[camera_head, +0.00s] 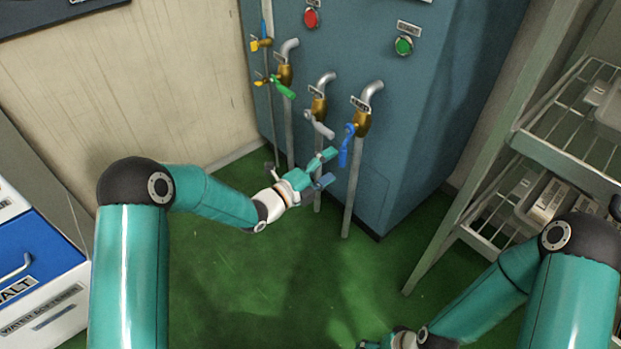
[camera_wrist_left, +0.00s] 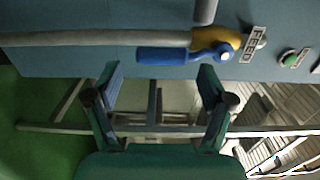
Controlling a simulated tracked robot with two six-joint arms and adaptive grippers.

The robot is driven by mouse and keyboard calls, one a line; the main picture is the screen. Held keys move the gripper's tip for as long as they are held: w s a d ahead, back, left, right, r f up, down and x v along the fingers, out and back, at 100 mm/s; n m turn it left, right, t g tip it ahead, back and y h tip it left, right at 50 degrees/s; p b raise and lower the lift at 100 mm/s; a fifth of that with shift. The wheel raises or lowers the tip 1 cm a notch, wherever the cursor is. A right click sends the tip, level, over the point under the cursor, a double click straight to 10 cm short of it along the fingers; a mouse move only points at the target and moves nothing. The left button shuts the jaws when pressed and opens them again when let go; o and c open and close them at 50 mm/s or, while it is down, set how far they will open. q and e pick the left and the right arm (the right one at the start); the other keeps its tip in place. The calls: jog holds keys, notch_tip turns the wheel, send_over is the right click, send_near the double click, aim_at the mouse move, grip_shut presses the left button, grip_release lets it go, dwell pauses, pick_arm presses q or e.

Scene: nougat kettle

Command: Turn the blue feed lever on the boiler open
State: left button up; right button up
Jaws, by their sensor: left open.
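The blue feed lever (camera_head: 346,146) hangs down along its pipe from a brass valve (camera_head: 362,122) on the right of the blue boiler (camera_head: 405,160). In the left wrist view the blue lever (camera_wrist_left: 170,55) lies along the pipe, beside a label reading FEED (camera_wrist_left: 257,43). My left gripper (camera_head: 331,167) is open and empty, just left of and a little below the lever in the head view. In the left wrist view its spread fingers (camera_wrist_left: 158,78) point toward the lever and appear apart from it. My right gripper (camera_head: 372,343) is low at the bottom edge, partly cut off.
A grey lever (camera_head: 319,126) and a green lever (camera_head: 284,89) hang on neighbouring pipes to the left. Red (camera_head: 311,18) and green (camera_head: 403,45) buttons are above. A metal rack (camera_head: 560,150) with trays stands at right. The green floor (camera_head: 240,290) is clear.

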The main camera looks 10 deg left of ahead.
pick_arm(q)
jog(key=v, duration=0.7)
jog(key=shift+s, duration=0.1)
jog(key=shift+f, duration=0.1)
